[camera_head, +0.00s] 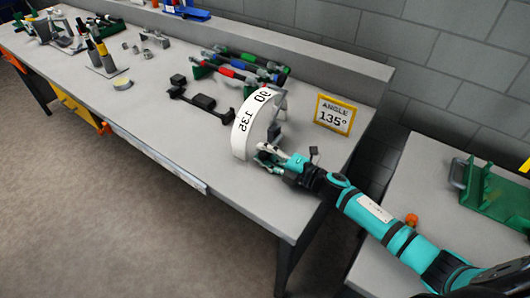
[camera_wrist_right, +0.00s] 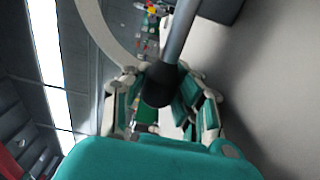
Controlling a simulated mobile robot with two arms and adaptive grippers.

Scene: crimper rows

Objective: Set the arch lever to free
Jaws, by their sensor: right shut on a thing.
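The white curved arch scale (camera_head: 250,122) stands upright near the front right part of the bench, with 90 and 135 printed on it. My teal right gripper (camera_head: 270,158) is at its lower right end. In the right wrist view, the arch lever (camera_wrist_right: 178,40) is a grey rod with a dark end grip (camera_wrist_right: 159,86). The right gripper's fingers (camera_wrist_right: 162,92) are on both sides of this grip and shut on it. The arch's pale curved band (camera_wrist_right: 100,28) shows to the left of the rod. The left gripper is not in view.
A yellow-framed sign (camera_head: 334,115) reading "ANGLE 135°" stands behind the gripper. Several red, green and blue handled tools (camera_head: 240,70) lie behind the arch. A black fixture (camera_head: 202,101) is to its left. A second table with a green bracket (camera_head: 495,195) is at right.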

